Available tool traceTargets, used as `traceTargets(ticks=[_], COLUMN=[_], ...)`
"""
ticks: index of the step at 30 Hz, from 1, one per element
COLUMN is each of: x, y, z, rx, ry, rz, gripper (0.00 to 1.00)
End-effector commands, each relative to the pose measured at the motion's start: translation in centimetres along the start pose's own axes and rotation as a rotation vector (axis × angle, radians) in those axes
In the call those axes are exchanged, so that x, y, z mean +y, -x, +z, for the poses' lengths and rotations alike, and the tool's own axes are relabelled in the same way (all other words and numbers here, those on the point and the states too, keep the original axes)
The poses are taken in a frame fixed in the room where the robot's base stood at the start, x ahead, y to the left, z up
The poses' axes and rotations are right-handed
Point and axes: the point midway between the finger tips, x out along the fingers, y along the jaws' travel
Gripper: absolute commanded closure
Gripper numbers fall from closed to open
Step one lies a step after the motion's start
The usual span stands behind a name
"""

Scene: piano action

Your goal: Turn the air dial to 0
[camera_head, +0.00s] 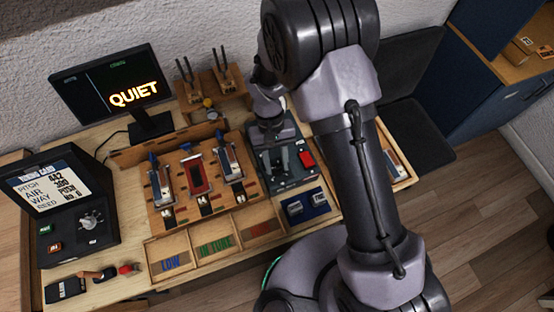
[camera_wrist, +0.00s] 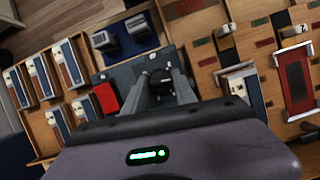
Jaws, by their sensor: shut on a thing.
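A grey unit (camera_head: 284,181) with a red block or button (camera_head: 306,159) stands on the bench, right of the reed racks. My gripper (camera_wrist: 161,80) is down over this unit, shut on a small dark round knob (camera_wrist: 161,75) on it. In the head view my gripper (camera_head: 279,160) partly hides the knob. I see no readable number or mark on the knob, so its setting cannot be told.
A monitor (camera_head: 112,98) reads "QUIET". Labelled bins (camera_head: 170,262) line the bench front, with a blue tray (camera_head: 306,207) beside them. A wooden rack (camera_head: 160,205) holds several plates. Upright tools (camera_head: 222,64) stand behind. A red-tipped tool (camera_head: 110,273) lies front left.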

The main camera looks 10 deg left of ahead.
Motion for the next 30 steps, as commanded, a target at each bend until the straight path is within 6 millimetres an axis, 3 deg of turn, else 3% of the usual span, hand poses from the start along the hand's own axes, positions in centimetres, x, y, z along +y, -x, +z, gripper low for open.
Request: traceTargets(ticks=[18, 30], x=[-0.36, -0.46], y=[-0.09, -0.23], z=[0.20, 0.30], rx=[-0.003, -0.004], ry=[0.531, 0.768], rz=[0.220, 0.317], gripper=[1.00, 1.00])
